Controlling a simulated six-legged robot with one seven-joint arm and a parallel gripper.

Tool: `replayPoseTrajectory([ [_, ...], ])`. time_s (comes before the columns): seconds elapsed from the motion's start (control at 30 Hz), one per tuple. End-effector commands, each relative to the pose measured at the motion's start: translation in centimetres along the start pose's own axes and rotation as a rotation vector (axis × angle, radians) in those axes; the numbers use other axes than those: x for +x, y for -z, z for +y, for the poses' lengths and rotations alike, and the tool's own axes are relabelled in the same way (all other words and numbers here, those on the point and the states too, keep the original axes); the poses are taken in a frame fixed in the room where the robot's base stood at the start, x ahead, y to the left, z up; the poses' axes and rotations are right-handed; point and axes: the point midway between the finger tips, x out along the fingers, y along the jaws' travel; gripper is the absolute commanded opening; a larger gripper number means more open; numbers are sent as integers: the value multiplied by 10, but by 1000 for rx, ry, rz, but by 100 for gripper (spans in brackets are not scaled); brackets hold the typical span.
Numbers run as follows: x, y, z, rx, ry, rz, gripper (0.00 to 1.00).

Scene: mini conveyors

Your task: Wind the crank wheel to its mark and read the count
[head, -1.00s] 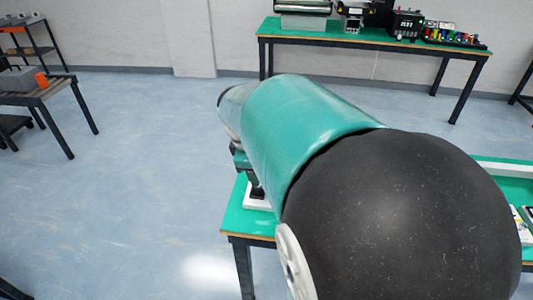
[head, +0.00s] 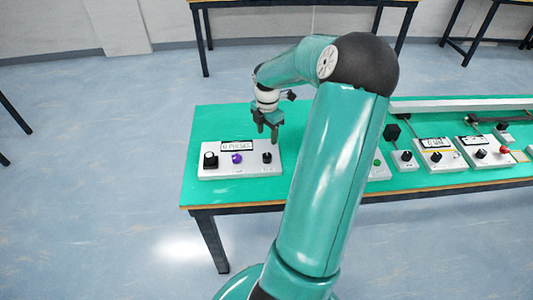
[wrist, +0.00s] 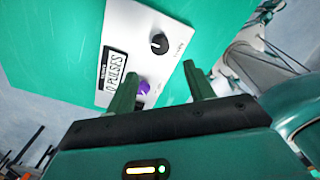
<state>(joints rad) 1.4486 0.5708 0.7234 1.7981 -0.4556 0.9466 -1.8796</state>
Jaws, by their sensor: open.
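A white panel box (head: 222,173) sits on the left end of the green table. Its display (head: 237,146) reads "0 PULSES", also legible in the wrist view (wrist: 114,78). A larger black knob or wheel (head: 210,160) is at its left, perhaps the crank wheel; I cannot make out a mark. A purple knob (head: 237,158) is in the middle, also in the wrist view (wrist: 143,87). A smaller black knob (head: 267,157) with a white pointer line in the wrist view (wrist: 158,43) is at the right. My gripper (head: 268,135) is open and empty, above the panel's right end.
A long white rail (head: 460,103) runs along the back. Floor to the left is clear.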

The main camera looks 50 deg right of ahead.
Motion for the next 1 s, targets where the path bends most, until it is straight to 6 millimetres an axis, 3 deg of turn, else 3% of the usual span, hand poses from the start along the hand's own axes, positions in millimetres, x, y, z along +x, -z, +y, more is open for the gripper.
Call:
replayPoseTrajectory([
  [0.3,65,2,0,-2,2,3,53],
  [0.5,96,1,0,-1,2,1,53],
  [0.9,106,1,0,-1,0,-1,53],
  [0.93,106,1,0,-1,0,-1,51],
  [1.0,106,1,0,0,0,-1,37],
])
